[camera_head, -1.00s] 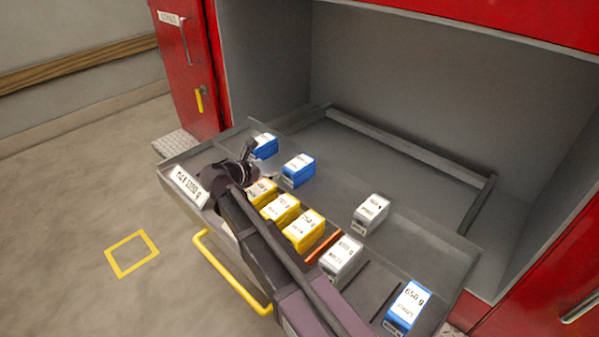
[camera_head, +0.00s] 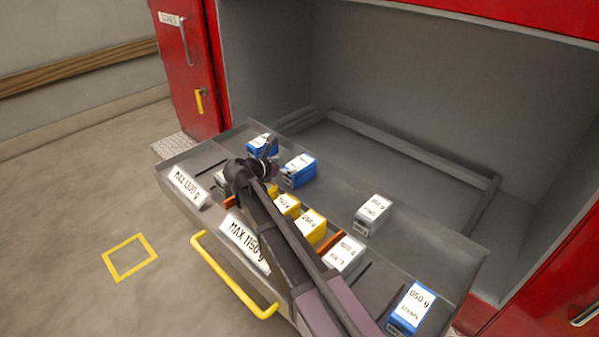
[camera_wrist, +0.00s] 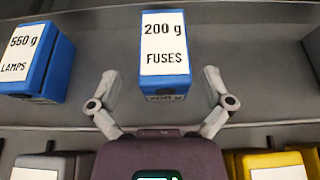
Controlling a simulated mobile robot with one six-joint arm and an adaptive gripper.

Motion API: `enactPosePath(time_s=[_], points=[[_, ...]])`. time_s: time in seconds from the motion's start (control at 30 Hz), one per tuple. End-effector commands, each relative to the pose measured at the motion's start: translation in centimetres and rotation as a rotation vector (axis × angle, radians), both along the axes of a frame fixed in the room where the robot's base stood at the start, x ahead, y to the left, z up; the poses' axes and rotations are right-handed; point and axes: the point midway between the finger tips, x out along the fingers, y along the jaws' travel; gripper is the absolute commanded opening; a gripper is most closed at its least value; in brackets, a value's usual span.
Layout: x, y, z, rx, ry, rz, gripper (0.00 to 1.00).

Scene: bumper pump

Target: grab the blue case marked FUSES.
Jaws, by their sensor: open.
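The blue case marked FUSES, with a white 200 g label, stands at the top middle of the wrist view (camera_wrist: 165,50). In the head view it appears to be the right one of two blue cases at the drawer's back left (camera_head: 299,172); its label is too small to read there. My gripper (camera_wrist: 160,78) is open and empty, its fingertips left and right of the case's near end in the wrist view, with gaps on both sides. In the head view my gripper (camera_head: 268,152) shows over the drawer, between the two blue cases in the picture.
A blue LAMPS case, 550 g, stands left of FUSES (camera_wrist: 35,60). Yellow cases (camera_head: 310,225) and grey cases (camera_head: 372,212) share the drawer (camera_head: 430,240). Another blue case is at its right end (camera_head: 412,308). Signs MAX 1200 g (camera_head: 187,186) and MAX 1150 g (camera_head: 245,240) stand along the front.

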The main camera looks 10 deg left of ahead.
Motion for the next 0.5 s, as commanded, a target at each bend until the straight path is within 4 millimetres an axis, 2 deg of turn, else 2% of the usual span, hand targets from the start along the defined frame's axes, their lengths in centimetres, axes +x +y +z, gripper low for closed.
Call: enactPosePath(time_s=[0.17,0.5], points=[[0.8,-0.6,-0.6,0.0,0.0,-0.001,1.0],[3.6,-2.5,-2.0,0.0,0.0,-0.001,1.0]])
